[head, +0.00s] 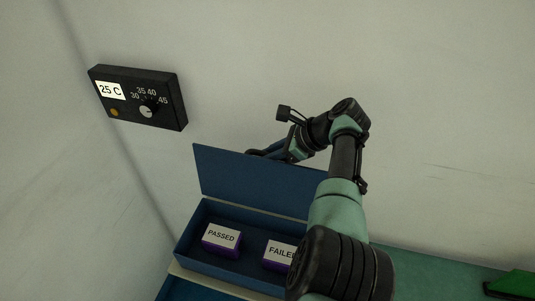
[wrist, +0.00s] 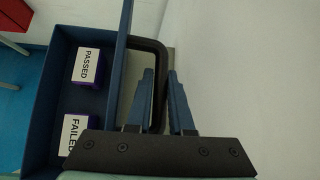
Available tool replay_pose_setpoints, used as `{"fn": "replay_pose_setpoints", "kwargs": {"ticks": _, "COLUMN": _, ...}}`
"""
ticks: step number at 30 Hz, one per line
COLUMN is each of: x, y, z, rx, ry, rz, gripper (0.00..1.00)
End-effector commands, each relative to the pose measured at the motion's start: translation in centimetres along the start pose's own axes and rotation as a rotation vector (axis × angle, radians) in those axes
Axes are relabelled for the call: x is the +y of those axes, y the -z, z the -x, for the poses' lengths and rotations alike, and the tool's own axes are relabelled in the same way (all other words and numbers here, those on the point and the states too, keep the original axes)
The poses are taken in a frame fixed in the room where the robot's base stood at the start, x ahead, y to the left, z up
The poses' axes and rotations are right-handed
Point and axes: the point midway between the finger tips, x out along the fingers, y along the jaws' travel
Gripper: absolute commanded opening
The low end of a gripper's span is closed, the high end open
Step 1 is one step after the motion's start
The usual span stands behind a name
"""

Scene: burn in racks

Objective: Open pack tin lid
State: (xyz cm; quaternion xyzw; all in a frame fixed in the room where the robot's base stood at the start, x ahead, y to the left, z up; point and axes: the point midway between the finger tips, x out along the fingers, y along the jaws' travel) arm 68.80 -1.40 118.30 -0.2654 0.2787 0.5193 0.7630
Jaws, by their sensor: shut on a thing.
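The pack tin is a long dark blue box (head: 190,234) against the wall in the head view; its inside also shows in the wrist view (wrist: 50,108). Its blue lid (head: 240,177) stands up, roughly upright, along the back edge. In the wrist view the lid (wrist: 121,75) is seen nearly edge-on, with a black bar handle (wrist: 157,52) on its outer face. My gripper (wrist: 160,75) is shut on this handle, one finger on each side. In the head view its fingertips are mostly hidden behind the lid's top edge.
Two purple blocks sit inside the tin, labelled PASSED (head: 222,237) and FAILED (head: 280,253); my arm partly covers the latter. A black control box (head: 137,97) reading 25 C is on the wall at left. A green object (head: 512,285) lies at lower right.

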Motion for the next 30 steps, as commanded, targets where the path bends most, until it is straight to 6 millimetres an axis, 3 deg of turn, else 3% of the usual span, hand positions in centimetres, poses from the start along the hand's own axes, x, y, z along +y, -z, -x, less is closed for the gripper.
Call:
{"fn": "replay_pose_setpoints", "kwargs": {"ticks": 4, "x": -0.1, "y": 0.0, "z": 0.1, "rx": 0.002, "ry": 0.002, "rz": 0.002, "gripper": 0.00}}
{"fn": "replay_pose_setpoints", "kwargs": {"ticks": 5, "x": -0.1, "y": 0.0, "z": 0.1, "rx": 0.002, "ry": 0.003, "rz": 0.002, "gripper": 0.25}}
{"fn": "replay_pose_setpoints", "kwargs": {"ticks": 9, "x": -0.1, "y": 0.0, "z": 0.1, "rx": 0.001, "ry": 0.003, "rz": 0.002, "gripper": 0.50}}
{"fn": "replay_pose_setpoints", "kwargs": {"ticks": 20, "x": -0.1, "y": 0.0, "z": 0.7, "rx": 0.000, "ry": 0.002, "rz": 0.002, "gripper": 0.50}}
{"fn": "replay_pose_setpoints", "kwargs": {"ticks": 26, "x": -0.1, "y": 0.0, "z": 3.3, "rx": 0.002, "ry": 0.006, "rz": 0.001, "gripper": 0.50}}
{"fn": "replay_pose_setpoints", "kwargs": {"ticks": 30, "x": -0.2, "y": 0.2, "z": 6.2, "rx": 0.002, "ry": 0.009, "rz": 0.002, "gripper": 0.50}}
